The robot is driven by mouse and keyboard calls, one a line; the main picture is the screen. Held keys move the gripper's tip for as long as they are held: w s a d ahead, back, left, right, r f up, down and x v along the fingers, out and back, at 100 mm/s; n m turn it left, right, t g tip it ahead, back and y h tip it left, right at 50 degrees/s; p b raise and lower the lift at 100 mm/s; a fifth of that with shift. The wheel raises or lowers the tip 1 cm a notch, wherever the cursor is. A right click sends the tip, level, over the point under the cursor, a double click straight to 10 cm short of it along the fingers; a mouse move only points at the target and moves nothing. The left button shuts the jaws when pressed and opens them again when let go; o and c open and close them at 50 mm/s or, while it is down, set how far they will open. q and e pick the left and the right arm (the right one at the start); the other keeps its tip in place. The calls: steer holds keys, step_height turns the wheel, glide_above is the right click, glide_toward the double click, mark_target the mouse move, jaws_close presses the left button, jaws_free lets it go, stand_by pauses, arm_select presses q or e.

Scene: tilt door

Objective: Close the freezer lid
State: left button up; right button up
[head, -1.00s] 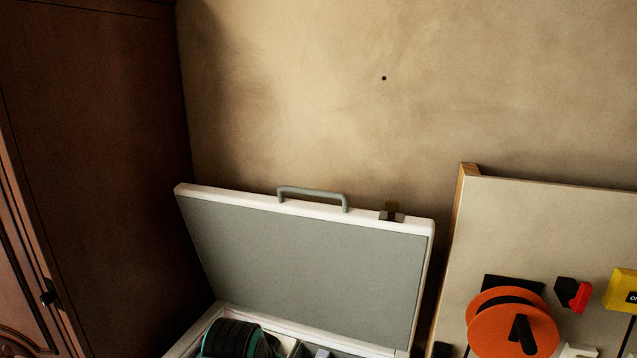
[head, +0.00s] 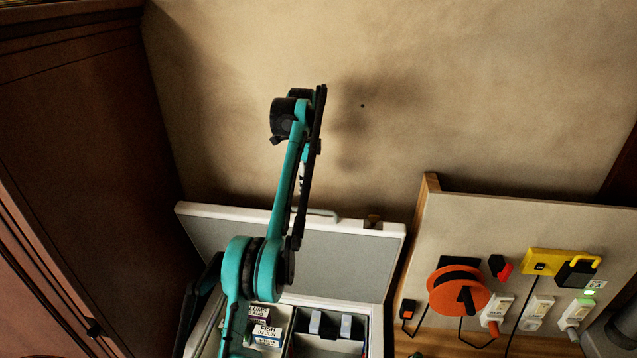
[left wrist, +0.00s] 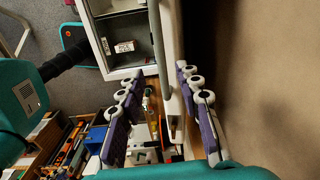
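The freezer (head: 376,335) stands open at the bottom of the head view. Its grey-panelled, white-rimmed lid (head: 345,262) is tilted up and back near the wall. A grey handle (head: 322,212) is on the lid's top edge, partly behind my teal left arm. In the left wrist view my left gripper (left wrist: 160,72) is open, its purple fingers on either side of the white lid edge (left wrist: 172,85) and the grey handle bar (left wrist: 157,40). I cannot tell whether they touch. In the head view the arm hides the fingers. My right gripper is not in view.
Labelled food boxes (head: 267,331) lie inside the freezer. A board (head: 500,230) with an orange cable reel (head: 458,291), plugs and a yellow lock device stands to the right. A dark wooden cabinet (head: 80,180) is on the left; the wall is close behind.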

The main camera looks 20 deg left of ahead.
arm_select(q)
steer(key=shift+w+a+r+m, duration=0.1)
steer(key=shift+w+r+m, duration=0.05)
steer(key=shift+r+m, duration=0.15)
steer(key=shift+f+p, duration=0.2)
steer(key=shift+p, duration=0.1)
steer(key=f+b, duration=0.3)
steer(key=shift+w+d+f, duration=0.1)
steer(key=shift+d+f, duration=0.05)
steer(key=shift+d, duration=0.15)
step_height(320, 180, down, 3)
steer(key=shift+a, duration=0.1)
steer(key=shift+f, duration=0.8)
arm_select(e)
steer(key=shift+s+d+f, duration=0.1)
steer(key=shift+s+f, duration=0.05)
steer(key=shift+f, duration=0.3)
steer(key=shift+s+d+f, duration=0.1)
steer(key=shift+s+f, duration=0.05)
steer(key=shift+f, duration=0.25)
arm_select(q)
steer(key=shift+c, duration=0.2)
jaws_close()
